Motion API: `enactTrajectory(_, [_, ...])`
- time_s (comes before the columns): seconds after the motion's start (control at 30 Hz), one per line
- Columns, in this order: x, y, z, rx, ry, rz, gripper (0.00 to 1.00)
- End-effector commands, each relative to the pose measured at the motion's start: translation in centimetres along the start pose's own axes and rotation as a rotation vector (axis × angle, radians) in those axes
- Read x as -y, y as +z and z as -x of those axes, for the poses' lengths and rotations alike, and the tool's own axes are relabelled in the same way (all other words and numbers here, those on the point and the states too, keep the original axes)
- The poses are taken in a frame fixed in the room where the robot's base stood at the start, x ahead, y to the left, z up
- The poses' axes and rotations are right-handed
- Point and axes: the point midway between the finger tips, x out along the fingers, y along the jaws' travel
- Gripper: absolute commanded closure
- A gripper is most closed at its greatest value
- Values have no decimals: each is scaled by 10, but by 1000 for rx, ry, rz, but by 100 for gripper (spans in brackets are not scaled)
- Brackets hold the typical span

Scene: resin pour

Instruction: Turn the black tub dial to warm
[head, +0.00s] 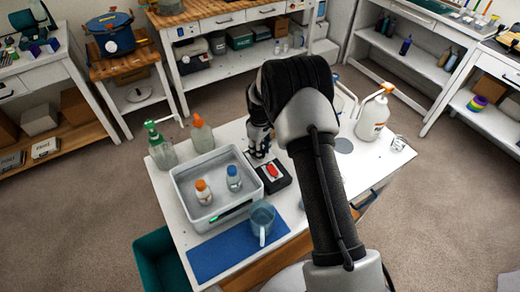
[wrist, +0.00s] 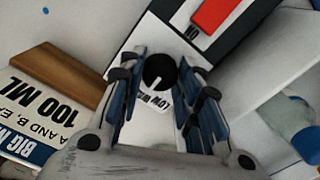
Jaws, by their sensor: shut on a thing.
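The black dial (wrist: 159,71) sits on a white label panel between my fingers in the wrist view. Printed words, one reading LOW, lie beside it and are partly covered. A small pale mark shows on the dial, but I cannot tell surely which setting it points to. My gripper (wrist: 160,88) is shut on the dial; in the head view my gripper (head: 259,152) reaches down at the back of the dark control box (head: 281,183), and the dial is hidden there. The white tub (head: 185,209) stands just left of the box, holding two bottles.
A red switch (head: 272,170) is on the box, close to my gripper. Green (head: 160,150) and orange-topped (head: 201,136) bottles stand behind the tub. A blue mug (head: 262,222) and blue mat (head: 215,258) are in front. A white pump jug (head: 372,118) stands right.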

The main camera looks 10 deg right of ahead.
Motion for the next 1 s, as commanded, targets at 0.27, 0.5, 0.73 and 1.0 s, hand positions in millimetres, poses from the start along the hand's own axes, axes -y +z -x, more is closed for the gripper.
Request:
enactTrajectory(0.27, [0,0,0,-1,1,-48,93])
enactTrajectory(0.5, [0,0,0,-1,1,-50,93])
enactTrajectory(0.73, [0,0,0,-1,1,-50,62])
enactTrajectory(1.0, [0,0,0,0,0,-49,48])
